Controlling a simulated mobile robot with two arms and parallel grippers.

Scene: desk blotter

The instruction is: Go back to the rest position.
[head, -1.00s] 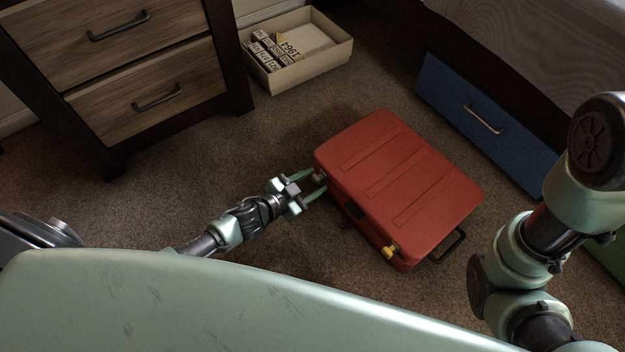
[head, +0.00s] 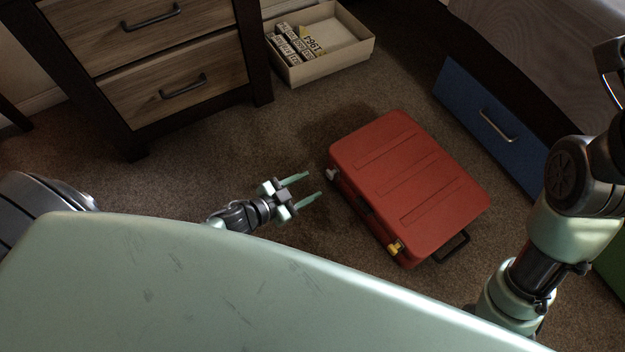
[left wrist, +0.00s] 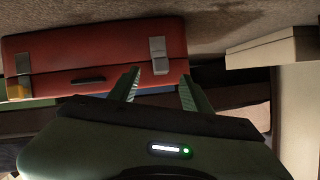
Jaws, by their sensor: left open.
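My left gripper (head: 308,184) is open and empty in the head view. It is above the carpet, to the left of the red suitcase (head: 410,175), with a clear gap between its fingertips and the case. The suitcase lies flat and closed, with one silver latch and one yellow latch on its near side. In the left wrist view the red suitcase (left wrist: 100,52) is ahead of the open fingers (left wrist: 158,88), with a silver latch near them. My right arm shows at the right edge of the head view, but its gripper is out of sight.
A wooden drawer cabinet (head: 175,85) stands at the upper left. A cream box (head: 330,65) with several small labelled items is behind. A blue drawer (head: 490,125) is at the right under a bed. Carpet (head: 250,150) between cabinet and suitcase is clear.

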